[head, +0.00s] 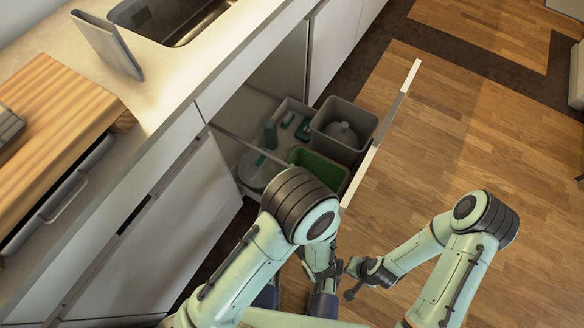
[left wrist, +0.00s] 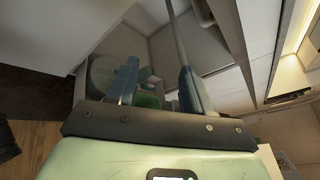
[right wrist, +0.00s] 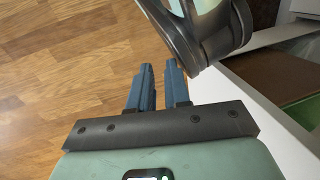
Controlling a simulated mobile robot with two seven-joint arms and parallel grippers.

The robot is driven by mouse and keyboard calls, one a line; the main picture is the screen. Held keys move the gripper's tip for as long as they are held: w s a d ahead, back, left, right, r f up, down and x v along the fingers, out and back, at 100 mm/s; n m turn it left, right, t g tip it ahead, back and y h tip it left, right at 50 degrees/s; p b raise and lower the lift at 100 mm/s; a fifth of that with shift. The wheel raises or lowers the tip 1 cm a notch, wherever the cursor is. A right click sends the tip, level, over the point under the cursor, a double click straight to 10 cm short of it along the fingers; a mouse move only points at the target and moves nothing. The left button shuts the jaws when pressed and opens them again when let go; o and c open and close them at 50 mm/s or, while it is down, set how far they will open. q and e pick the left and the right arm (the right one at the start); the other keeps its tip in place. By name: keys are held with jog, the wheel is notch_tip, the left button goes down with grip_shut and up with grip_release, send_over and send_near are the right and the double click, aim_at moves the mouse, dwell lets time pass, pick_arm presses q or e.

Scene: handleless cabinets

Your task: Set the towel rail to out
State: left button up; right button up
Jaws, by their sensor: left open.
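A thin grey bar (head: 250,145) runs from the cabinet opening towards the pulled-out white front. It may be the towel rail or a drawer side; I cannot tell. A thin bar (left wrist: 175,35) also shows in the left wrist view, running down to the right finger. My left gripper (left wrist: 158,75) is open, its blue fingers wide apart, with the bar's end close to the right finger; contact is unclear.
The pulled-out unit has a white front (head: 398,100), a grey bin (head: 358,118), a green bin (head: 318,162) and a caddy with bottles. Worktop, sink (head: 165,18) and wooden board (head: 50,125) are left. Wooden floor (head: 470,130) is clear right.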

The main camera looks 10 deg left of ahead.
pick_arm(q)
jog(key=s+d+f+n+t+h+b, duration=0.1)
jog(key=d+f+n+t+h+b, duration=0.15)
jog(key=d+n+t+b, duration=0.35)
jog(key=shift+g+h, duration=0.25)
jog(key=shift+g, duration=0.45)
jog(key=x, duration=0.8)
jog(key=d+r+x, duration=0.1)
jog(key=x, duration=0.3)
jog(key=shift+w, duration=0.55)
pick_arm(e)
notch_tip(320, 180, down, 8)
jog(key=d, duration=0.1)
jog(key=shift+s+d+f, duration=0.2)
jog(key=shift+s+d, duration=0.2)
jog(key=shift+s, duration=0.05)
pick_arm(q)
grip_shut()
